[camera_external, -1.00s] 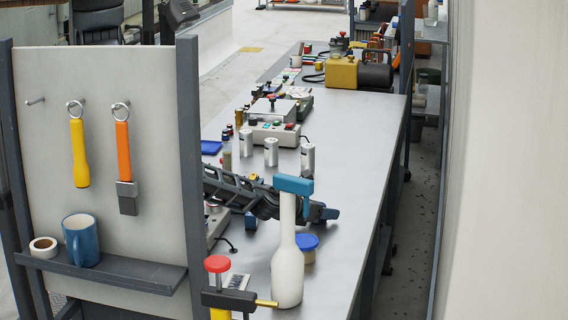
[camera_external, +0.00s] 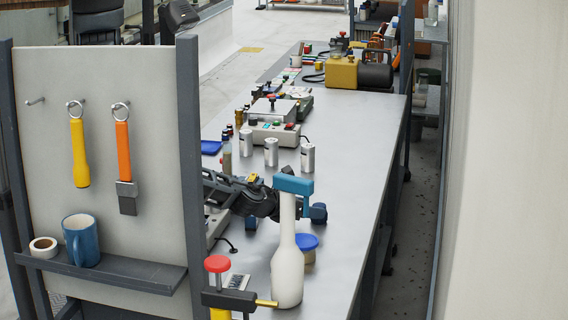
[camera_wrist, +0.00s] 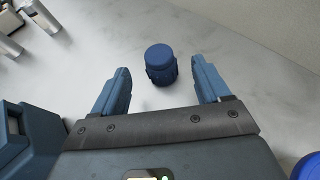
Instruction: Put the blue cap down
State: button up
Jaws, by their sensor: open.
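The blue cap (camera_wrist: 160,62) stands on the grey bench top, with smooth upper sides and a ridged lower part. In the wrist view it is ahead of my gripper (camera_wrist: 161,76), centred between the spread blue fingers, with clear gaps on both sides. The fingers do not touch it. In the external view the cap (camera_external: 319,213) appears as a small blue shape right of the white bottle's neck. My gripper there is mostly hidden behind the teal-topped white bottle (camera_external: 288,268).
A blue-lidded jar (camera_external: 306,246) stands close behind the bottle; a blue lid edge (camera_wrist: 307,168) shows at the wrist view's lower right. Several silver cans (camera_external: 271,152) stand farther along the bench. The bench's right edge is near the cap. Bench around the cap is clear.

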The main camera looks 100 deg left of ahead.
jog(key=shift+v, duration=2.65)
